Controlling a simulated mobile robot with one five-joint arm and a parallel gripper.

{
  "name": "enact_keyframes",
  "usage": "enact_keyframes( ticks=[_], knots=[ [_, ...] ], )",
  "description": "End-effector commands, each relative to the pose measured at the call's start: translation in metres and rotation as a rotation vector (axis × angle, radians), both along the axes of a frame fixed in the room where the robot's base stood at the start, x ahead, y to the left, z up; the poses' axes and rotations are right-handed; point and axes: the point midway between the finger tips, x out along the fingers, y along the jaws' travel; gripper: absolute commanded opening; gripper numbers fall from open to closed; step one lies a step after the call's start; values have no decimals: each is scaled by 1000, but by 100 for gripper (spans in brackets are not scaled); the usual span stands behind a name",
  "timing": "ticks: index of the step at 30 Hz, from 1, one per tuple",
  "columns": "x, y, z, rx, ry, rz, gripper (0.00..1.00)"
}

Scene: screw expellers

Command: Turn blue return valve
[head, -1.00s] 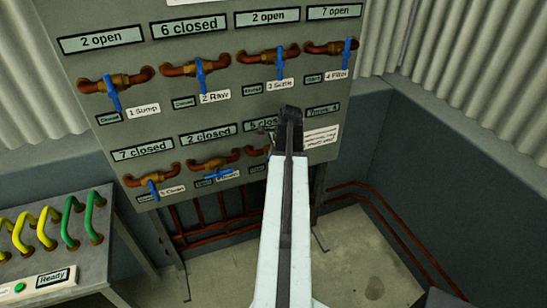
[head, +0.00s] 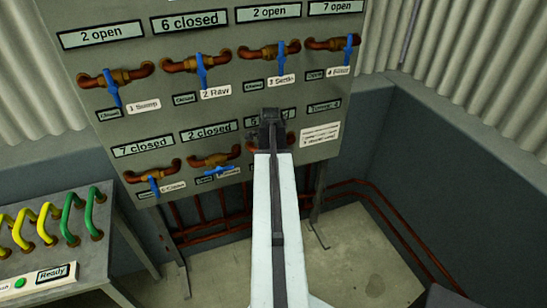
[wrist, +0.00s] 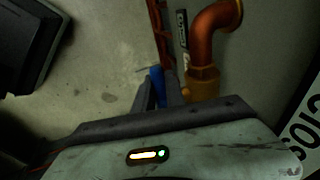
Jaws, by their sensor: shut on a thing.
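My gripper (wrist: 160,92) is shut on a blue valve handle (wrist: 157,76), which shows between its two fingers in the wrist view. A copper pipe elbow with a brass fitting (wrist: 204,82) stands just right of the handle. In the head view my arm covers most of the third lower-row valve (head: 291,138). Its blue handle and name label are hidden there, so I cannot read whether it is the return valve. The display above it (head: 251,122) is partly covered.
The grey panel (head: 150,85) carries several other blue-handled valves, including the lower-row valve (head: 219,171) left of my arm. A bench (head: 110,250) with yellow and green handles stands at left.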

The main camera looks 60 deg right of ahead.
Motion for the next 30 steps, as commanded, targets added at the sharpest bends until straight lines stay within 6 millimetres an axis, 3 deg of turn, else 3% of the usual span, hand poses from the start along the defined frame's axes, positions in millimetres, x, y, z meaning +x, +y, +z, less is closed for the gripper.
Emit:
enact_keyframes(
  ticks=[1,2,3,14,27,30],
  knots=[
    [-2,2,-1,6,7,1,0],
    [-2,2,-1,6,7,1,18],
    [-2,2,-1,7,6,1,24],
    [-2,2,3,4,2,0,24],
    [-12,19,72,5,4,1,24],
    [-13,21,77,5,4,1,24]
  ],
)
